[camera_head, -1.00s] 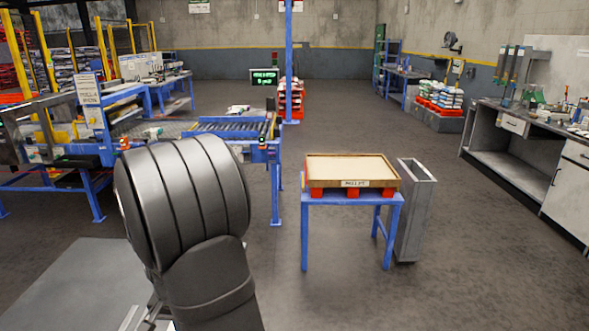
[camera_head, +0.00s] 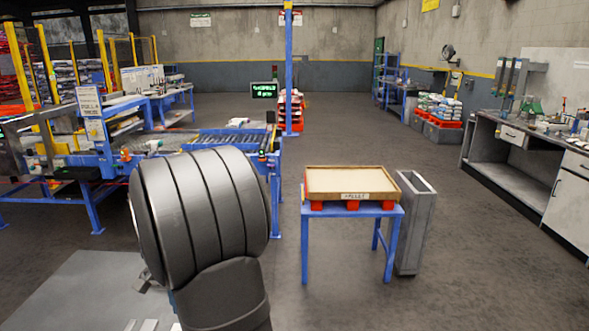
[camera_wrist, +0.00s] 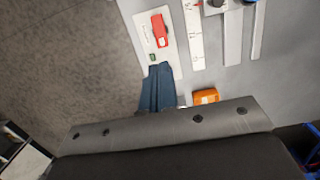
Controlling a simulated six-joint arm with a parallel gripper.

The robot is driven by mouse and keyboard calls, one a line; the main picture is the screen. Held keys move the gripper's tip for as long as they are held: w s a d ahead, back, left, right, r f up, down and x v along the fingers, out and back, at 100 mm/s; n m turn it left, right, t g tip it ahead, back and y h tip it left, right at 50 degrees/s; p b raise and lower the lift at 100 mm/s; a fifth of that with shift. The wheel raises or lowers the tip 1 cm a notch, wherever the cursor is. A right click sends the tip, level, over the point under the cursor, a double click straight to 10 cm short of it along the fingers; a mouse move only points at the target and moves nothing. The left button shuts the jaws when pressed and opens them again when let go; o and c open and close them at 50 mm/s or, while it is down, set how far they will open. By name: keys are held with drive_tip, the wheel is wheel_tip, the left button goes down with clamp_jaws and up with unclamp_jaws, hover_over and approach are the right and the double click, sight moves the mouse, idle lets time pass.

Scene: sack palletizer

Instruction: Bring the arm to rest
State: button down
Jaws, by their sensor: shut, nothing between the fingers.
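My arm's large grey joint (camera_head: 200,215) fills the lower left-centre of the head view and hides part of the conveyor behind it. My gripper (camera_wrist: 165,133) shows in the wrist view as a wide dark bar with bolts across the bottom. It is shut and holds nothing.
A small tray marked as a pallet (camera_head: 350,181) stands empty on a blue stand (camera_head: 350,211), with a grey bin (camera_head: 414,225) beside it. A roller conveyor (camera_head: 225,140) is behind my arm. A workbench (camera_head: 525,165) lines the right. Floor between is clear.

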drive_tip(key=shift+w+d+r+g, duration=0.15)
drive_tip(key=shift+w+r+g, duration=0.35)
drive_tip(key=shift+w+r, duration=0.65)
drive_tip(key=shift+s+r, duration=0.1)
drive_tip(key=shift+s, duration=0.05)
